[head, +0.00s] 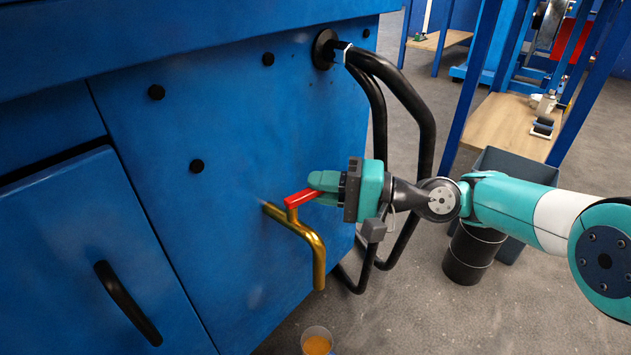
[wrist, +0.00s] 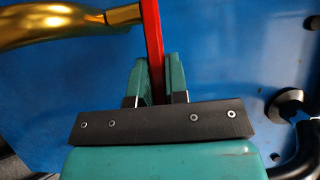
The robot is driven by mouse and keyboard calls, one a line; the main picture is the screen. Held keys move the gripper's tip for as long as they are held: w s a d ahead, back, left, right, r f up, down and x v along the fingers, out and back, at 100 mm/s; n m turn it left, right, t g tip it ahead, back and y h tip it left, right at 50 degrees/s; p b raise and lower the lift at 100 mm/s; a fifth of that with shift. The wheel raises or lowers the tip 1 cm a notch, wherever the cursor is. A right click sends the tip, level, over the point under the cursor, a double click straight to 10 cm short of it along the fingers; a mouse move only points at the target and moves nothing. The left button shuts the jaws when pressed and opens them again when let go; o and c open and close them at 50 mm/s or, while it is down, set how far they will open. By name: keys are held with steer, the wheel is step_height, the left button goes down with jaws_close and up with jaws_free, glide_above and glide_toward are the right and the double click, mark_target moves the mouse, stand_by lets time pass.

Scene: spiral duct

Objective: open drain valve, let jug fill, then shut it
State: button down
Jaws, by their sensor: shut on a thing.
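The drain valve is a brass spout (head: 311,247) on the blue machine panel, bent downward, with a red lever handle (head: 299,199) on top. My gripper (head: 323,187) is shut on the red handle's end, with the handle pointing to the right. In the wrist view the red handle (wrist: 152,45) stands between my two teal fingers (wrist: 159,80), and the brass spout (wrist: 70,22) shows at upper left. The jug (head: 317,341) is on the floor below the spout at the bottom edge, partly cut off, with orange liquid in it. No stream shows clearly between spout and jug.
Thick black hoses (head: 412,100) run down the panel's right side, behind my gripper. A black drum (head: 471,254) and a grey bin (head: 508,165) stand behind my arm. A wooden shelf (head: 503,124) is at upper right. The floor right of the jug is clear.

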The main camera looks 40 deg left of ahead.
steer(key=shift+s+d+f, duration=0.1)
steer(key=shift+s+d, duration=0.05)
steer(key=shift+s, duration=0.1)
steer(key=c, duration=1.1)
jaws_free()
steer(key=shift+w, duration=0.15)
steer(key=shift+w, duration=0.1)
